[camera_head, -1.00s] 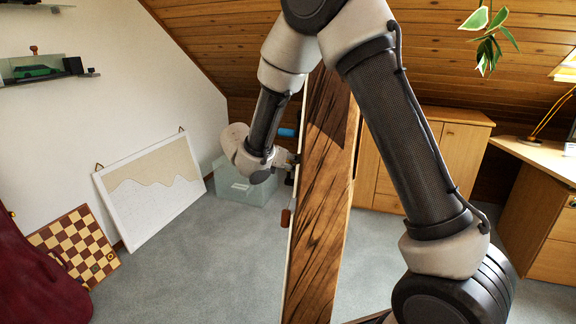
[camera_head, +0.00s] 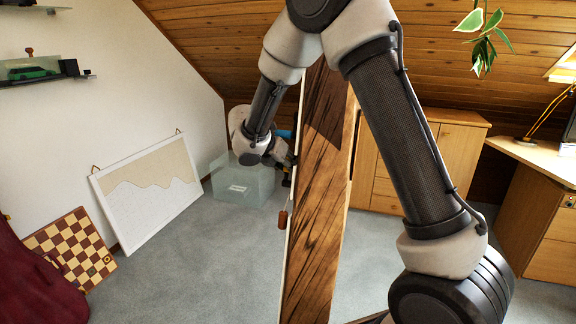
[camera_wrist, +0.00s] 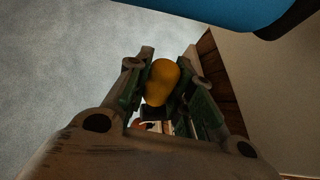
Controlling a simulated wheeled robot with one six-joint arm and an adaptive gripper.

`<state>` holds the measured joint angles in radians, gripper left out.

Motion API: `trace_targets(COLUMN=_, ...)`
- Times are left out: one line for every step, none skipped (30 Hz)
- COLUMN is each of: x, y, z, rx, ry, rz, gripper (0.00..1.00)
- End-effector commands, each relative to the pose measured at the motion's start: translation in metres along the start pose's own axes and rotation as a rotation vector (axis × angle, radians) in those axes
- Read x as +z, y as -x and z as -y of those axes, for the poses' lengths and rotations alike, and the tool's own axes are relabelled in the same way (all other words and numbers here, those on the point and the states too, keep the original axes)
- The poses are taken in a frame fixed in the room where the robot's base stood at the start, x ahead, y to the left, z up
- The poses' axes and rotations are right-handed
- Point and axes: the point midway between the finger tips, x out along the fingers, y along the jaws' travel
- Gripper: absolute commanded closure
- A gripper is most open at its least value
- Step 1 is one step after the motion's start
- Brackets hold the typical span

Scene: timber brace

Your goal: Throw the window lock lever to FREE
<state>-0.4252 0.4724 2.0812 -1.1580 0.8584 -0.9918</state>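An orange-yellow knob (camera_wrist: 162,82), which looks like the lever's end, stands between the two fingers of my gripper (camera_wrist: 168,88) in the wrist view. The fingers are spread on either side of it. I cannot tell whether the pads touch it. The lever's body and any FREE marking cannot be made out. A small orange-brown handle (camera_head: 283,219) sticks out lower on the panel's left edge.
A blue object (camera_head: 285,134) is just above my gripper; a blue shape (camera_wrist: 225,12) also fills the wrist view's top. A translucent box (camera_head: 240,185) stands behind. A framed picture (camera_head: 150,195) and chequered board (camera_head: 72,248) lean left. Carpet left of the panel is clear.

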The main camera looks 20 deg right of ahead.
Motion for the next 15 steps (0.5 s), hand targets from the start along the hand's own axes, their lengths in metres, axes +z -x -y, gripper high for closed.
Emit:
trace_targets(x=0.0, y=0.0, z=0.0, rx=0.001, ry=0.0, rz=0.0, gripper=0.7)
trace_targets(x=0.0, y=0.0, z=0.0, rx=0.001, ry=0.0, rz=0.0, gripper=0.67)
trace_targets(x=0.0, y=0.0, z=0.0, rx=0.0, ry=0.0, rz=0.0, gripper=0.67)
trace_targets(x=0.0, y=0.0, z=0.0, rx=0.0, ry=0.0, rz=0.0, gripper=0.67)
trace_targets(x=0.0, y=0.0, z=0.0, rx=0.0, ry=0.0, rz=0.0, gripper=0.67)
trace_targets(x=0.0, y=0.0, z=0.0, rx=0.0, ry=0.0, rz=0.0, gripper=0.67)
trace_targets(x=0.0, y=0.0, z=0.0, rx=0.0, ry=0.0, rz=0.0, gripper=0.67)
trace_targets(x=0.0, y=0.0, z=0.0, rx=0.0, ry=0.0, rz=0.0, gripper=0.67)
trace_targets(x=0.0, y=0.0, z=0.0, rx=0.0, ry=0.0, rz=0.0, gripper=0.67)
trace_targets(x=0.0, y=0.0, z=0.0, rx=0.0, ry=0.0, rz=0.001, gripper=0.67)
trace_targets(x=0.0, y=0.001, z=0.0, rx=0.0, ry=0.0, rz=0.001, gripper=0.67)
trace_targets(x=0.0, y=0.002, z=0.0, rx=0.0, ry=-0.001, rz=0.001, gripper=0.67)
trace_targets(x=0.0, y=0.004, z=0.0, rx=0.0, ry=-0.001, rz=0.001, gripper=0.67)
trace_targets(x=0.0, y=0.007, z=0.0, rx=0.001, ry=-0.002, rz=0.001, gripper=0.67)
trace_targets(x=0.001, y=0.012, z=-0.001, rx=0.003, ry=-0.002, rz=0.002, gripper=0.67)
